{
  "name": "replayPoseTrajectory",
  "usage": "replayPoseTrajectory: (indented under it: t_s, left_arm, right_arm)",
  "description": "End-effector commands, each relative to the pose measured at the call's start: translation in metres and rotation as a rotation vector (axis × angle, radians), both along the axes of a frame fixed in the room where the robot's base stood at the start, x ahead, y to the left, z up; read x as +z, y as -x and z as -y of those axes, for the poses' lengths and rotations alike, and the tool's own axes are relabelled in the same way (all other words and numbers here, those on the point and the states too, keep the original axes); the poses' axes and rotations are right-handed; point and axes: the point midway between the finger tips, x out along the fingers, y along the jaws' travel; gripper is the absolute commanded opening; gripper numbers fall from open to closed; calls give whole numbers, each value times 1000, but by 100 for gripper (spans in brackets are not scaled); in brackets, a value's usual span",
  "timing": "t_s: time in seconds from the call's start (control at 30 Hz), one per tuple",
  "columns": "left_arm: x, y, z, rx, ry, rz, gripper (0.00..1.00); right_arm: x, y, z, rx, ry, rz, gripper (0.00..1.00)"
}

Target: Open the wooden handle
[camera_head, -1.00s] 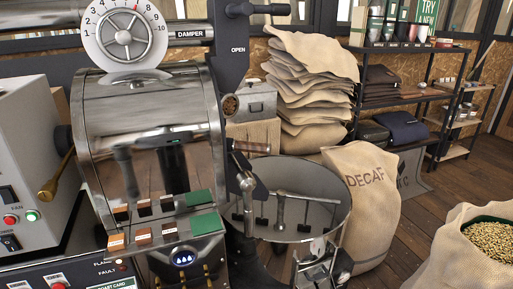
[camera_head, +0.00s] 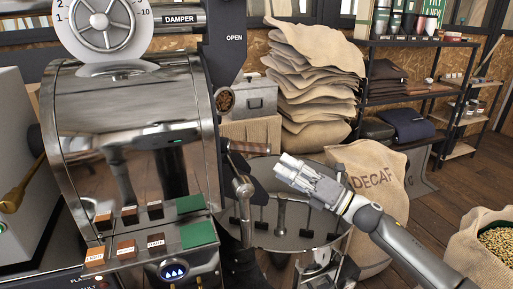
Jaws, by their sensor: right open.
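The wooden handle (camera_head: 250,147) is a short brown grip with metal ends. It sticks out to the right from the front of the shiny roaster drum (camera_head: 130,120), above the round cooling tray (camera_head: 330,168). My right gripper (camera_head: 282,167) comes in from the lower right, over the tray. Its jaws are open and empty, pointing left. In the picture its tips are a little to the right of and below the handle, and they look apart from it. The depth between them is hard to tell. My left gripper is not in view.
A lever with a round metal knob (camera_head: 243,187) stands just below the handle. A DECAF sack (camera_head: 370,165) stands behind my right arm. Stacked sacks (camera_head: 315,75) and a dark shelf (camera_head: 410,100) are further back. An open bean sack (camera_head: 470,235) is at the right.

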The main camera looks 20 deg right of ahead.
Motion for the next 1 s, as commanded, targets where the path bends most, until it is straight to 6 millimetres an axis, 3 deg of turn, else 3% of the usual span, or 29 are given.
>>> replayPoseTrajectory:
  t_s: [0.17,0.7,1.0]
  left_arm:
    - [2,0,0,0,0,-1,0]
    - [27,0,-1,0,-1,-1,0]
    - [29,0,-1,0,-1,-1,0]
  right_arm:
    - [14,1,-7,28,51,51,50]
    - [38,-60,-62,26,45,47,50]
    - [39,-72,-73,25,46,45,50]
